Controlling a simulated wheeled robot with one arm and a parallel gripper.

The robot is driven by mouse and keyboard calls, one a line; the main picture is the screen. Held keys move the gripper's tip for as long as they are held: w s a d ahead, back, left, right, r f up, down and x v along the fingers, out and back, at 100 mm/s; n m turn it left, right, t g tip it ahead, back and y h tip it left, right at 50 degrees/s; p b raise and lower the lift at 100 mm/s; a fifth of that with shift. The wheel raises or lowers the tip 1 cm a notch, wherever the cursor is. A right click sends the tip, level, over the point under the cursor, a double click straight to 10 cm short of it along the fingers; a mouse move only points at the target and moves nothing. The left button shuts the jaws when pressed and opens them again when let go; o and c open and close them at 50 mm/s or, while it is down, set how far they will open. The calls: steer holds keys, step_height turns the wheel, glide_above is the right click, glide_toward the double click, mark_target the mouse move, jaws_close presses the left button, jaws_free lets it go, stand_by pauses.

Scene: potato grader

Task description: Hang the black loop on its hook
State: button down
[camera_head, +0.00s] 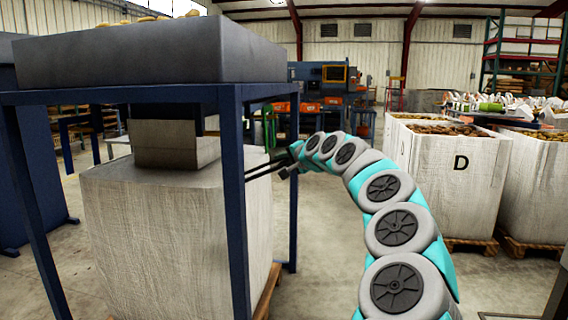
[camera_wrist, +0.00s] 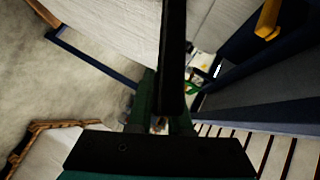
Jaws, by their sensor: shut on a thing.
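The black loop (camera_wrist: 172,50) shows in the wrist view as a broad dark strip running from the top edge down to my gripper. My gripper (camera_head: 284,163) is shut on it, beside the right-hand blue post in the head view. There, thin dark lines reach from the gripper to the post; I cannot tell loop from fingers. A yellow hook (camera_wrist: 268,20) sticks out on dark blue steel at the upper right of the wrist view. The loop is apart from it. The white bulk bag (camera_head: 170,225) stands inside the blue frame; it also shows in the wrist view (camera_wrist: 125,25).
A blue frame post (camera_head: 234,210) stands close left of my gripper. A grey metal hopper (camera_head: 150,55) sits on the frame, its chute (camera_head: 175,145) over the bag. Bags of potatoes, one marked D (camera_head: 445,175), stand on pallets at right. Concrete floor is clear between.

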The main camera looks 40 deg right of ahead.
steer(key=w+a+r+n+g+h+p, duration=0.1)
steer(key=w+a+r+n+g+p, duration=0.1)
steer(key=w+a+r, duration=0.3)
steer(key=shift+w+r+g+h+p, duration=0.35)
steer(key=shift+r+g+p, duration=0.35)
steer(key=shift+r, duration=0.7)
steer(key=c, duration=0.8)
jaws_free()
steer(key=shift+w+f, duration=0.1)
steer(key=shift+c, duration=0.2)
steer(key=v, duration=0.7)
steer(key=shift+s+b, duration=0.35)
steer(key=shift+b, duration=0.1)
steer(key=shift+c, duration=0.2)
